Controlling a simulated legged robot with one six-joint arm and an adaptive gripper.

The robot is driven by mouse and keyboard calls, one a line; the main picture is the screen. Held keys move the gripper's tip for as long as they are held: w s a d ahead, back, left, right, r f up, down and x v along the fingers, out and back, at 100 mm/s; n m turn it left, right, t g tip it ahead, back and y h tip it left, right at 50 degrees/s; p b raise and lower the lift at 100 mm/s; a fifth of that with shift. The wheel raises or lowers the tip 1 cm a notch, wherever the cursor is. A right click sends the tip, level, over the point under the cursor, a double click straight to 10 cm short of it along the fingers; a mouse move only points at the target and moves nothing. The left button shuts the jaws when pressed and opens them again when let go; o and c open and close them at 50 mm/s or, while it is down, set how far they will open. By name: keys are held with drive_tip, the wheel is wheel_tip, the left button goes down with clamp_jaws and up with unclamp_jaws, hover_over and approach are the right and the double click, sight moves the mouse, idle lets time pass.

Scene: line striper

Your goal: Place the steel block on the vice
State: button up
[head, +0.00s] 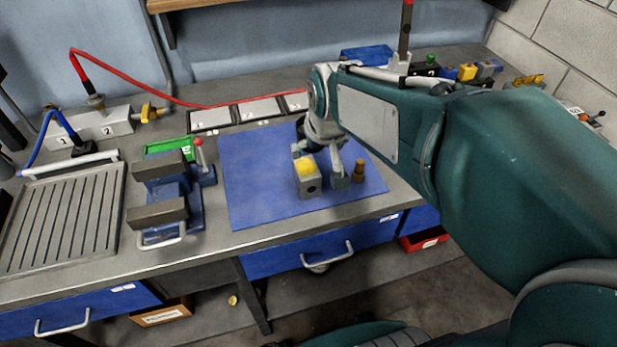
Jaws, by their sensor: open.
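A grey metal block with a dark hole in its front (311,187) and a yellow cap stands on the blue mat (255,190); it looks like the steel block. A smaller grey piece (338,181) stands just to its right. My gripper (318,158) is open and points down over these pieces, its fingers close to the block; whether they touch it I cannot tell. The blue vice (171,190) with grey jaws stands left of the mat, and the gap between its jaws looks empty. My arm hides part of the mat's right side.
A brass fitting (359,172) stands right of the grey pieces. A red-knobbed lever (198,150) rises beside the vice, and a green box (169,149) lies behind it. A slotted tray (62,215) is at the left. The mat between vice and block is clear.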

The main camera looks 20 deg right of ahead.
sight(306, 167)
drive_tip(key=shift+w+d+f, duration=0.1)
drive_tip(key=shift+w+f, duration=0.8)
drive_tip(key=shift+w, duration=0.25)
drive_tip(key=x, duration=1)
drive_tip(key=shift+a+f, duration=0.2)
drive_tip(key=shift+a, duration=0.1)
drive_tip(key=shift+c, duration=0.3)
drive_tip(key=c, duration=1.2)
